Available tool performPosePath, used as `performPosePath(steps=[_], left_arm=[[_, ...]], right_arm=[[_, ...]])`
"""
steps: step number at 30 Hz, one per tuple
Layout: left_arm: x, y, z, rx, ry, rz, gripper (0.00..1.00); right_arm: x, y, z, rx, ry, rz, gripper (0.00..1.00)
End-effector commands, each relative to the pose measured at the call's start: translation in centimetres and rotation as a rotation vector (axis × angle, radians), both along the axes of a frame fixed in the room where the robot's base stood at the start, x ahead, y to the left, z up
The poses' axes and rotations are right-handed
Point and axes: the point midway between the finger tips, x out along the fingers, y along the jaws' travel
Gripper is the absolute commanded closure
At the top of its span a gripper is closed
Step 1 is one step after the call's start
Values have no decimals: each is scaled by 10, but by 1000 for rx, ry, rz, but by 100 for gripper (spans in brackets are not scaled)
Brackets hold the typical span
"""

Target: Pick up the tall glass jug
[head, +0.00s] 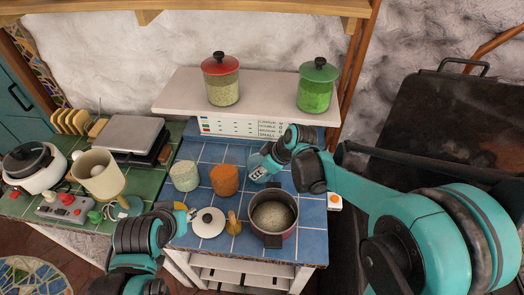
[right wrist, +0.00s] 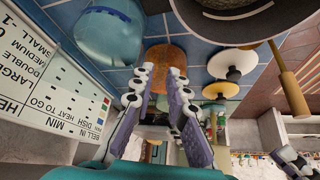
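The tall glass jug seems to be the pale blue clear vessel (head: 256,174) on the blue-tiled counter, partly hidden behind my right gripper. In the right wrist view a blue glass vessel (right wrist: 108,32) stands at upper left, outside the fingers. My right gripper (head: 268,156) is close beside the glass in the head view. Its purple fingers (right wrist: 164,72) are apart with nothing held between them; an orange jar (right wrist: 166,62) shows beyond. My left gripper (head: 186,213) is low over the counter's left edge; its finger opening is unclear.
A pale green jar (head: 185,176) and the orange jar (head: 224,180) stand left of the glass. A dark red pot (head: 273,240) and a white lid (head: 208,222) are nearer. A shelf (head: 180,96) with two lidded jars is above the counter's back.

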Motion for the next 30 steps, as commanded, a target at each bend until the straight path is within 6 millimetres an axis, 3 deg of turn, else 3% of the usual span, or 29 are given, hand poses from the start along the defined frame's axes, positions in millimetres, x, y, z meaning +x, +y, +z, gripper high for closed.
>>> performPosePath(steps=[18,26,28,30], left_arm=[[0,0,-24,0,0,0,66],[0,0,-23,0,0,0,66],[0,0,-23,0,0,0,66],[0,0,-23,0,0,0,66]], right_arm=[[21,34,-66,2,-1,8,85],[21,35,-67,1,-1,7,85],[21,35,-67,1,-1,7,100],[21,35,-67,1,-1,7,100]])
